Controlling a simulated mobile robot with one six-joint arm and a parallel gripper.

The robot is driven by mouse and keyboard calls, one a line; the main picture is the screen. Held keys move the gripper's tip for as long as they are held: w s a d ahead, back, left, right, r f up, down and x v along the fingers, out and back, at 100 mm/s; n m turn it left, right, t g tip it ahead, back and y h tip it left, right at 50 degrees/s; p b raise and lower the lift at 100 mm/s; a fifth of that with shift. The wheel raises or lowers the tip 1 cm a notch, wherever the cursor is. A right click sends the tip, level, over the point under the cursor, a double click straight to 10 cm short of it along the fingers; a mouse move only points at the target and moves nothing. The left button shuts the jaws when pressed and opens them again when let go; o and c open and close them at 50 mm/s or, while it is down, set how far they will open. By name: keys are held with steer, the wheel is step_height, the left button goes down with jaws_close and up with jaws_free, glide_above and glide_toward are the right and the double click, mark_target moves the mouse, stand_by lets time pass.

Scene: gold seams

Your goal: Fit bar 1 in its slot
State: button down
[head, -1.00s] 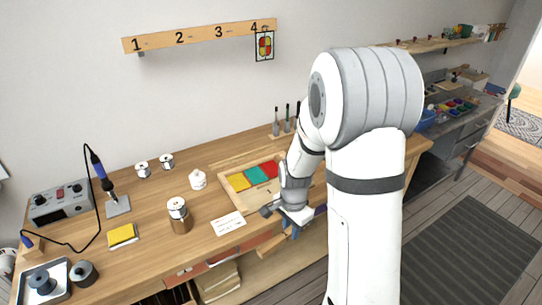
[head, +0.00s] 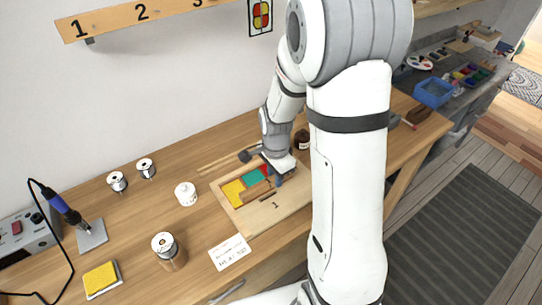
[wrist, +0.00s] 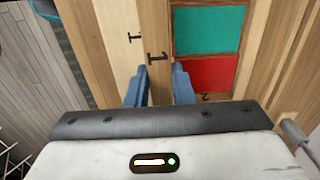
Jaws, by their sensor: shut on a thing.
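The wooden board (head: 290,207) lies on the bench, with yellow (head: 233,192), teal (head: 252,178) and red panels and a printed 1 on its bare front part. My gripper (head: 279,181) is over the board, beside the panels. In the wrist view the blue fingers of my gripper (wrist: 159,88) are shut on bar 1 (wrist: 154,25), a brown wooden strip marked 1. The bar runs away beside the teal (wrist: 209,30) and red (wrist: 207,76) panels. The bar's underside and its slot are hidden, so I cannot tell whether it touches the board.
A white card (head: 229,252) lies in front of the board. A white lidded pot (head: 186,194) and a tin (head: 168,251) stand to the left. A dark jar (head: 302,140) stands behind my gripper. A soldering iron (head: 62,205) and a yellow pad (head: 101,279) are at the far left.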

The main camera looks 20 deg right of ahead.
mark_target(275, 195)
steer(key=shift+w+f, duration=0.15)
steer(key=shift+w, duration=0.2)
steer(key=shift+f+b, duration=1.45)
steer(key=shift+f, duration=0.45)
steer(key=shift+s, duration=0.1)
steer(key=shift+f+b, duration=0.8)
steer(key=shift+b, duration=0.2)
stand_by(0.7)
stand_by(0.7)
steer(key=c, duration=1.2)
jaws_free()
steer(key=o, duration=0.5)
steer(key=shift+c, duration=0.2)
steer(key=shift+r, duration=0.2)
